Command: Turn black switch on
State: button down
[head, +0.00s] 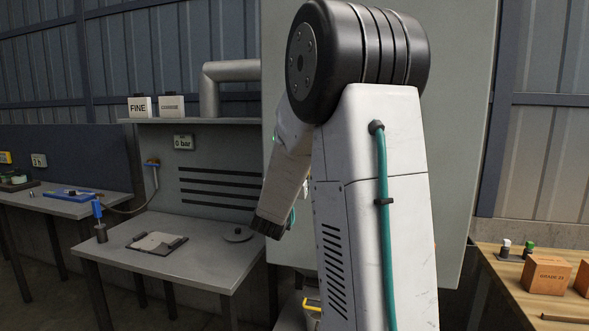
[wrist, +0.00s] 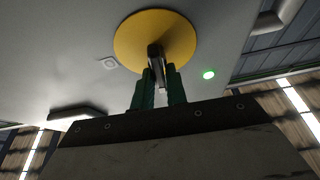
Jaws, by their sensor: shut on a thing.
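In the wrist view the black switch (wrist: 154,55) is a dark handle at the middle of a round yellow plate (wrist: 180,38) on a pale grey panel. My gripper (wrist: 160,74) has two green fingers, closed around the handle from both sides. The fingers partly cover the handle, so its exact angle is hard to tell. A round green lamp (wrist: 208,73) glows on the panel to the right of the plate. In the head view my arm blocks the switch and the gripper fingers.
The tall grey cabinet (head: 462,120) stands behind my arm. A metal bench (head: 190,275) with a clipboard-like plate (head: 157,243) and a round disc (head: 237,234) is at left. A wooden table (head: 500,262) with brown boxes (head: 547,274) is at right.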

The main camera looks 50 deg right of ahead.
jog(key=shift+f+n+t, duration=0.3)
jog(key=shift+f+n, duration=0.05)
jog(key=shift+n, duration=0.25)
jog(key=c, duration=1.5)
grip_release()
jog(key=shift+r, duration=0.15)
jog(key=v, duration=0.8)
jog(key=shift+r, duration=0.15)
jog(key=shift+d, duration=0.1)
